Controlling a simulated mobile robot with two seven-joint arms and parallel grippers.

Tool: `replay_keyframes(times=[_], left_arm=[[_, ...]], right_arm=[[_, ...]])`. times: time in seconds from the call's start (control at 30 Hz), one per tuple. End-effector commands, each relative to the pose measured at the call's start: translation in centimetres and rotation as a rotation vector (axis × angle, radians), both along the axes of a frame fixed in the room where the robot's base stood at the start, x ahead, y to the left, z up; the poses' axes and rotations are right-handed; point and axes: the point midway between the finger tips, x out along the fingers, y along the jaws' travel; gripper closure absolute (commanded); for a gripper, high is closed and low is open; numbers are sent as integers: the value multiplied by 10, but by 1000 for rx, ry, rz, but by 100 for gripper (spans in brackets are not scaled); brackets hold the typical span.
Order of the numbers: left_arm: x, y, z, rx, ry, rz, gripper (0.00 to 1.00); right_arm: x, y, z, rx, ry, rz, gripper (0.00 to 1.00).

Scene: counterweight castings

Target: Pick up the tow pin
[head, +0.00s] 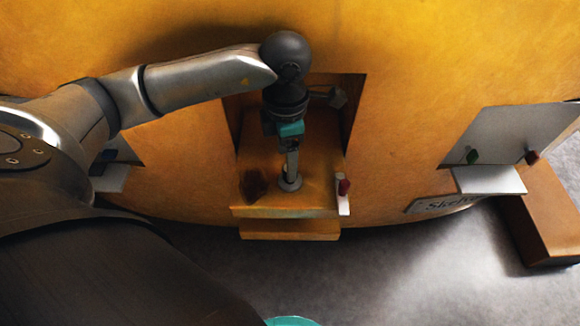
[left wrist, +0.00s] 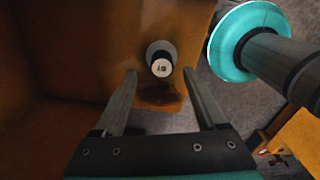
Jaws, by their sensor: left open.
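The tow pin (head: 290,182) is a grey metal pin with a round collar, standing on the ledge of an orange recess in the casting. In the left wrist view the pin (left wrist: 161,66) is seen end-on, with a pale top bearing a small dark mark. My left gripper (head: 291,150) reaches down from above, in line with the pin. In the left wrist view its two fingers are apart, with the pin between or just beyond the tips (left wrist: 159,72). No finger visibly touches it. The fingers partly hide the pin's upper part in the head view. My right gripper is not in view.
The orange ledge (head: 270,206) has a dark brown stain (head: 253,186) to the left. A red piece (head: 344,187) on a white bracket is at its right edge. Recess walls stand close behind and beside the gripper. Grey floor lies below.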

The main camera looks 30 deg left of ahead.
Motion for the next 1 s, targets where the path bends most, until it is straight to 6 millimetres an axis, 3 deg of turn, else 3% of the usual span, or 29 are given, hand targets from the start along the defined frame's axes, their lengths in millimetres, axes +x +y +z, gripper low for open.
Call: replay_keyframes(times=[0.4, 0.77, 1.0], left_arm=[[2, -7, -39, -1, 2, -1, 26], [2, -7, -43, 0, 0, 0, 26], [2, -7, -42, 0, 0, 0, 52]], right_arm=[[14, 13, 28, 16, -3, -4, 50], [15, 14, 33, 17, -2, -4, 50], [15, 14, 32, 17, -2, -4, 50]])
